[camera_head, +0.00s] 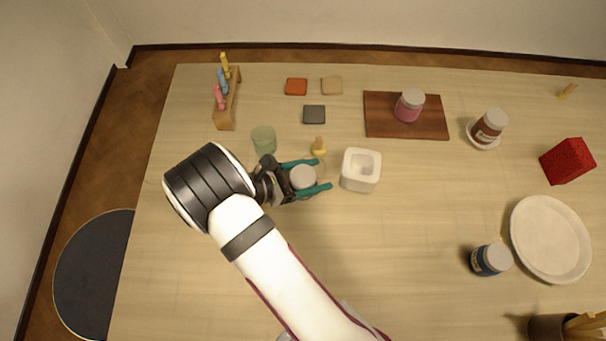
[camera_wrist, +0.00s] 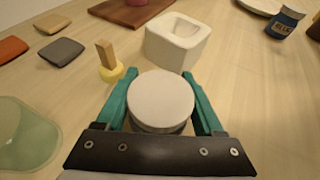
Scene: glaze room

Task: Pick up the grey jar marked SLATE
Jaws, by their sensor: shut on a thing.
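A jar with a pale grey lid (camera_head: 302,177) stands between the teal fingers of my gripper (camera_head: 308,176) in the head view. In the wrist view its round lid (camera_wrist: 161,98) fills the space between the fingers, with a finger against each side. My gripper (camera_wrist: 163,92) is shut on this jar. Its label is hidden, so I cannot read the word SLATE. I cannot tell whether the jar touches the table or is raised a little.
A white square pot (camera_head: 360,171) stands just right of the fingers. A yellow-based stamp (camera_head: 319,150) and a green cup (camera_head: 263,139) stand close behind. A pink jar (camera_head: 409,106) sits on a brown board (camera_head: 378,125). The table's front middle is clear.

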